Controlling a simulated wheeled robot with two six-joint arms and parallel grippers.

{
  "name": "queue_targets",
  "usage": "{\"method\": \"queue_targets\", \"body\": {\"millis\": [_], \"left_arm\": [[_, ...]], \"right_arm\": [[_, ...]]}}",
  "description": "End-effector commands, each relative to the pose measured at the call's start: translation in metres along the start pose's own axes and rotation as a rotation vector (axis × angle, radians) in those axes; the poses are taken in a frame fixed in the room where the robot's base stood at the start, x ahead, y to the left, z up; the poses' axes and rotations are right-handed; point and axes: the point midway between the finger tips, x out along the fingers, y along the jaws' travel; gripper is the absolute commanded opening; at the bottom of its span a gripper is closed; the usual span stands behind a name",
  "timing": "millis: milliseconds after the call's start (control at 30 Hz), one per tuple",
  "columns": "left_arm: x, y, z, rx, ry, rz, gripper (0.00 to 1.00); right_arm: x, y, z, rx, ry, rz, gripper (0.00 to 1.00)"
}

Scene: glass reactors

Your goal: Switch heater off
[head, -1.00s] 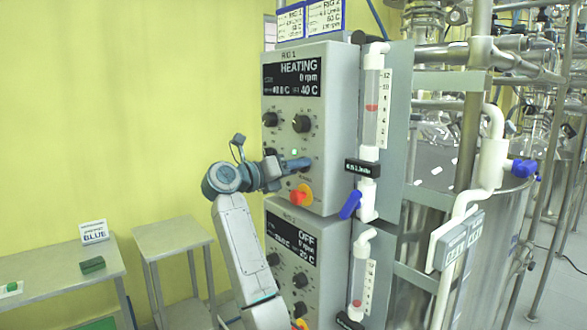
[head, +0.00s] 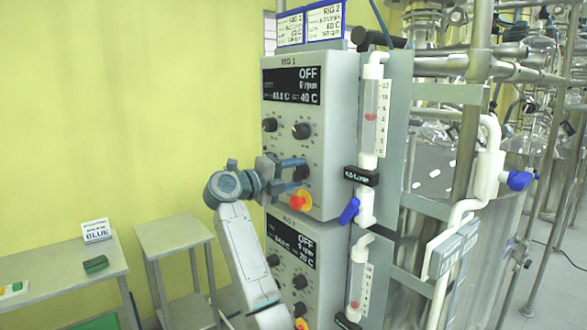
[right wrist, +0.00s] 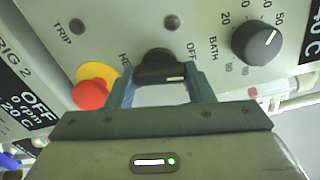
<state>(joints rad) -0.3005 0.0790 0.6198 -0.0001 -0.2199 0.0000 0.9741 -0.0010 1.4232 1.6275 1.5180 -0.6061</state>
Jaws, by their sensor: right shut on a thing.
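The upper control box, Rig 1 (head: 335,130), has a display (head: 292,86) that reads OFF, 0 rpm and 40 C. My right gripper (head: 303,168) is at the lower knob of its front panel. In the right wrist view the fingers (right wrist: 160,90) stand on both sides of the dark heater knob (right wrist: 158,68) and are shut on it. The knob lies between an OFF label on the right and a partly hidden label on the left. Its white mark is at its right side. My left gripper does not show.
A red and yellow emergency button (head: 299,200) sits just below the gripper. The Rig 2 box (head: 318,280) is underneath, its display also OFF. A flow meter (head: 370,115) with a blue valve (head: 349,211) stands at the right. A small table (head: 172,235) is at the left.

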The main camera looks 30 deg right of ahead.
Motion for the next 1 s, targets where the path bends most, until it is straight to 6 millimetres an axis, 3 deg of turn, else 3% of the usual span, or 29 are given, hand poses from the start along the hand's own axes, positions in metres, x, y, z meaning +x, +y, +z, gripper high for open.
{"method": "queue_targets", "body": {"millis": [400,967,1000], "left_arm": [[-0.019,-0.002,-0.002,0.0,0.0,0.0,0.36],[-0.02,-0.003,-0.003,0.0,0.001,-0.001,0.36],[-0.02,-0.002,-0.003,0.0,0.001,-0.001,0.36]], "right_arm": [[0.0,-0.001,0.0,-0.204,0.0,0.0,0.24],[0.0,0.0,0.0,-0.239,0.0,0.0,0.24],[0.0,0.0,0.0,-0.239,0.0,0.0,0.49]]}}
